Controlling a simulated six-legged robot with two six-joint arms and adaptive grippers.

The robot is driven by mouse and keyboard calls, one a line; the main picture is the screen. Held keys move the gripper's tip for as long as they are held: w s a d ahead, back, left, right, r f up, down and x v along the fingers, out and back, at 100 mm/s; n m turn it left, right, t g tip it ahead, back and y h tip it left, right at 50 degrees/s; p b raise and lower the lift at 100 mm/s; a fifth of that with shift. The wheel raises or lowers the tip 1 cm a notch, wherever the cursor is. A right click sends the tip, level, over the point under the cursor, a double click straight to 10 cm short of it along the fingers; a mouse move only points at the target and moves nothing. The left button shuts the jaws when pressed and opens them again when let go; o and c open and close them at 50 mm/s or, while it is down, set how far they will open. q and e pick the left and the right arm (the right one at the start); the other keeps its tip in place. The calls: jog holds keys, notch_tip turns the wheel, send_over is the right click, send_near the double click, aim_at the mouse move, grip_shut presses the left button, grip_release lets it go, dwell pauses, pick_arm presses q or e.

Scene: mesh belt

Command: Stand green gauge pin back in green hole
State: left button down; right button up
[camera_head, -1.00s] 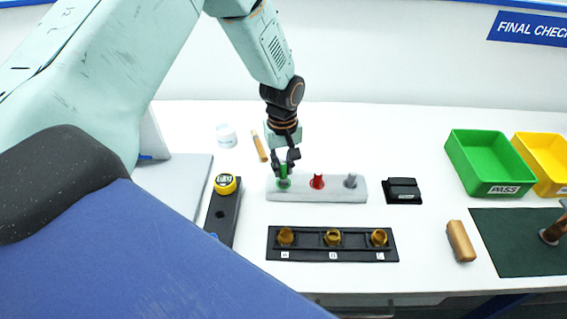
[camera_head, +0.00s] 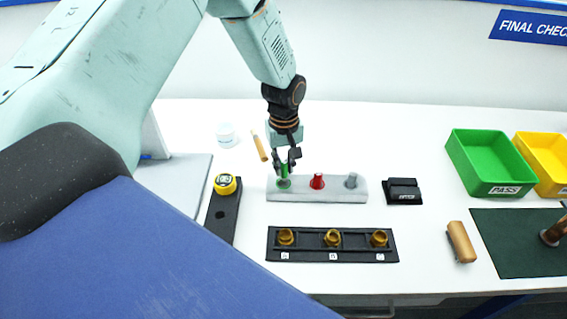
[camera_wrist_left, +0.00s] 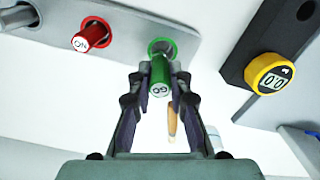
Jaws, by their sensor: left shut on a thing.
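The green gauge pin (camera_wrist_left: 159,76), marked GO, is between the fingers of my left gripper (camera_head: 286,163). In the left wrist view my left gripper (camera_wrist_left: 158,88) is shut on it. The pin's far end is at the green-ringed hole (camera_wrist_left: 162,46) of the grey gauge block (camera_head: 345,195); how deep it sits I cannot tell. In the head view the green-ringed hole (camera_head: 284,184) is at the block's left end, right under the gripper. My right gripper is not in view.
A red pin (camera_head: 318,181) and a grey pin (camera_head: 351,180) stand in the same block. A black stand with a yellow dial (camera_head: 225,184) is to the left. A black tray (camera_head: 308,256) with brass parts lies in front. A wooden-handled tool (camera_head: 259,147) lies behind.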

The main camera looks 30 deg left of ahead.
pick_arm(q)
jog(key=shift+w, duration=0.2)
jog(key=shift+s+r+p, duration=0.2)
jog(key=shift+s+p, duration=0.1)
jog(key=shift+s, duration=0.25)
jog(key=shift+w+f, duration=0.25)
jog(key=shift+w, duration=0.2)
jog(key=shift+s+r+p, duration=0.25)
jog(key=shift+s+p, duration=0.05)
jog(key=shift+s, duration=0.3)
jog(key=shift+w+f, duration=0.25)
jog(key=shift+w, duration=0.05)
jog(key=shift+s, duration=0.3)
jog(key=shift+f, duration=0.15)
